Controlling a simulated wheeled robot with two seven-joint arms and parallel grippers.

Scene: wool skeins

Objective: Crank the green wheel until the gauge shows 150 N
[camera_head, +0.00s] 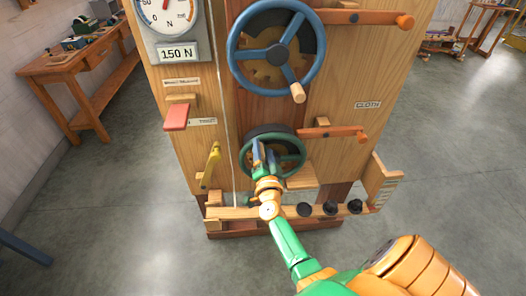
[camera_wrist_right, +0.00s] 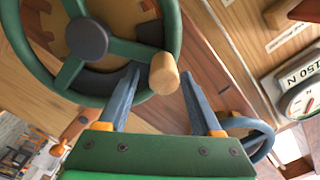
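The green wheel (camera_head: 290,143) is mounted low on the wooden panel, and it fills the upper left of the right wrist view (camera_wrist_right: 120,48). Its wooden crank knob (camera_wrist_right: 164,74) stands out from the rim. My right gripper (camera_head: 259,150) is at the wheel's left part in the head view. In the wrist view its two fingers (camera_wrist_right: 160,72) are apart on either side of the knob, with gaps visible. The gauge (camera_head: 167,14) is cut off by the top edge, and its needle reading is unclear. A plate (camera_head: 177,53) under it reads 150 N. My left gripper is out of view.
A larger blue wheel (camera_head: 233,47) with a wooden knob sits above. Orange-tipped levers (camera_head: 335,132) stick out at right, a red paddle (camera_head: 176,117) and a yellow lever (camera_head: 211,165) at left. Black knobs (camera_head: 330,208) line the lower ledge. Open floor surrounds the panel.

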